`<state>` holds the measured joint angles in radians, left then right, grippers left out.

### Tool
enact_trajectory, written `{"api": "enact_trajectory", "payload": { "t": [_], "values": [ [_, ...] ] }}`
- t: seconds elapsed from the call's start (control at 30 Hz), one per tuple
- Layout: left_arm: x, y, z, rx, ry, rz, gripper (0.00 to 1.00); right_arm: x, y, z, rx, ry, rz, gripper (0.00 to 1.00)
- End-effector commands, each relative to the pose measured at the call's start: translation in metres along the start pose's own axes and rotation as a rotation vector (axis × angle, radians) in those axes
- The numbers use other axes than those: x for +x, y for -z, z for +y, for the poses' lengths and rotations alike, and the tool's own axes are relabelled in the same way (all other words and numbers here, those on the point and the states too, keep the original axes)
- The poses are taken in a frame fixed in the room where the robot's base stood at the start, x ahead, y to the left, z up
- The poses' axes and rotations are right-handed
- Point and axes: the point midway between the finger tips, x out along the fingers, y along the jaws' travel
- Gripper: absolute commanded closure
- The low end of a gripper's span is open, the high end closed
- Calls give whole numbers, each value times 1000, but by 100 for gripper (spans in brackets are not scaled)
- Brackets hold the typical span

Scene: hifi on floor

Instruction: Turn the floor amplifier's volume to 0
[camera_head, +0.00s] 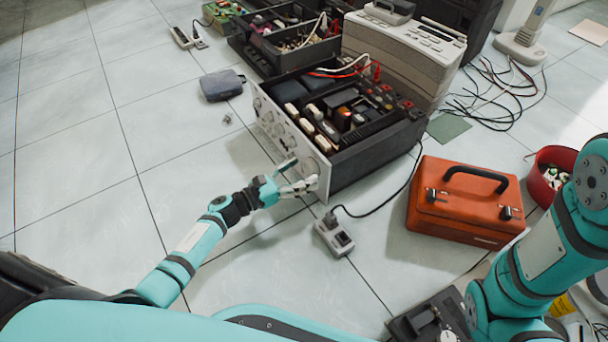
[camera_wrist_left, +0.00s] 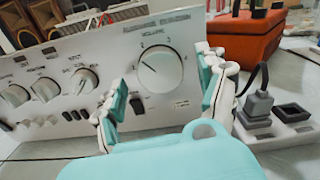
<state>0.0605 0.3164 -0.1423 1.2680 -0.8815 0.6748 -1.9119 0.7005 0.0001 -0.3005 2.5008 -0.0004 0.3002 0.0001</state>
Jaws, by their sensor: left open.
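The floor amplifier (camera_head: 345,130) stands open-topped on the tiles, its silver front panel (camera_head: 268,122) facing left. In the left wrist view, the large round volume knob (camera_wrist_left: 160,72) sits at the panel's right end, under the word VOLUME with numbers around it. A line on the knob seems to point up and left; the exact setting is hard to read. My left gripper (camera_head: 303,172) is open in front of the panel. In the left wrist view its fingers (camera_wrist_left: 165,80) stand on either side of the knob, with gaps visible. My right arm shows at the right, but its gripper is not visible.
A grey power strip (camera_head: 334,236) with a plug lies close to the left gripper. An orange toolbox (camera_head: 465,205) stands to its right. Smaller knobs (camera_wrist_left: 84,80) and switches (camera_wrist_left: 138,103) line the panel beside the volume knob. Floor left of the panel is mostly clear.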

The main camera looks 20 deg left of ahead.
Motion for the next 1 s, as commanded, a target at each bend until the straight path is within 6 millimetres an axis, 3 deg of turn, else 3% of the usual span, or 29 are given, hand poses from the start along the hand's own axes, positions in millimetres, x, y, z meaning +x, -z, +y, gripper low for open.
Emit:
{"api": "enact_trajectory", "payload": {
  "t": [0.17,0.47,0.87,1.0],
  "values": [
    [13,1,0,-1,-1,0,26,-6,2,-1,0,0,0,60],
    [14,0,0,-1,0,0,27,-5,2,-1,0,0,0,60],
    [14,0,0,-1,0,0,80,-5,2,-1,0,0,-1,60],
    [14,0,0,-3,0,0,83,-5,1,-1,0,0,-1,60]
  ]
}}
